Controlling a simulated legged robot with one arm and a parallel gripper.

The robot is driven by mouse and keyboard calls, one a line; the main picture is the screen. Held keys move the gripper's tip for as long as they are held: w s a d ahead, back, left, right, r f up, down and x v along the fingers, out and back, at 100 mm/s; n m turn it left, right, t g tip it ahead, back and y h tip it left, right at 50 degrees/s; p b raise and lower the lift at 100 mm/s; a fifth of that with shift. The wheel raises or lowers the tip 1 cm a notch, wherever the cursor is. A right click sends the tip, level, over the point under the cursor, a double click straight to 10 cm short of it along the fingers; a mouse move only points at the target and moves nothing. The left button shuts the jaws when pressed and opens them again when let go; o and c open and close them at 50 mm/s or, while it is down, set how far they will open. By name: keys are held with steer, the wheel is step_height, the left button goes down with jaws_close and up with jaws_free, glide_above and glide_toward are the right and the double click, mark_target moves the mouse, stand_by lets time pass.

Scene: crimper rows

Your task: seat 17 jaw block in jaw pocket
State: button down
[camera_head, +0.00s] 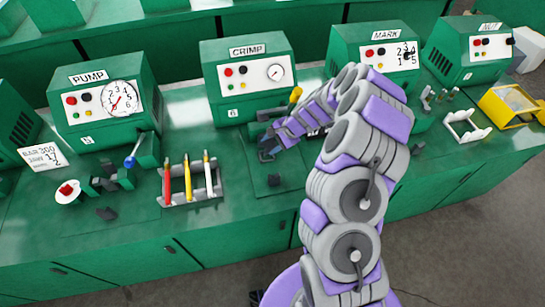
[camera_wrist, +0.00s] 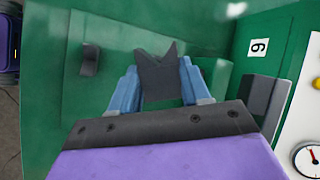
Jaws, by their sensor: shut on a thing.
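My gripper (camera_head: 267,150) is in front of the CRIMP machine (camera_head: 248,75), low over the green bench. In the wrist view its blue fingers (camera_wrist: 158,88) are shut on a dark grey jaw block (camera_wrist: 160,78) with a V-shaped notch in its far edge. No number can be read on the block. In the head view the block is too small to make out clearly. A grey part (camera_wrist: 262,100) of the machine is right of the fingers, apart from the block. I cannot tell where the jaw pocket is; my arm hides part of the machine front.
A small dark piece (camera_wrist: 90,60) lies on the bench left of the fingers. A yellow-knobbed lever (camera_head: 295,95) stands close to my arm. A pen rack (camera_head: 190,184) is to the left, beyond it the PUMP machine (camera_head: 98,101). The MARK machine (camera_head: 375,50) is to the right.

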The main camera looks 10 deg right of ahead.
steer(key=shift+f+b, duration=1)
steer(key=shift+f, duration=3.8)
steer(key=shift+f, duration=0.1)
steer(key=shift+f, duration=0.15)
steer(key=c, duration=0.5)
jaws_free()
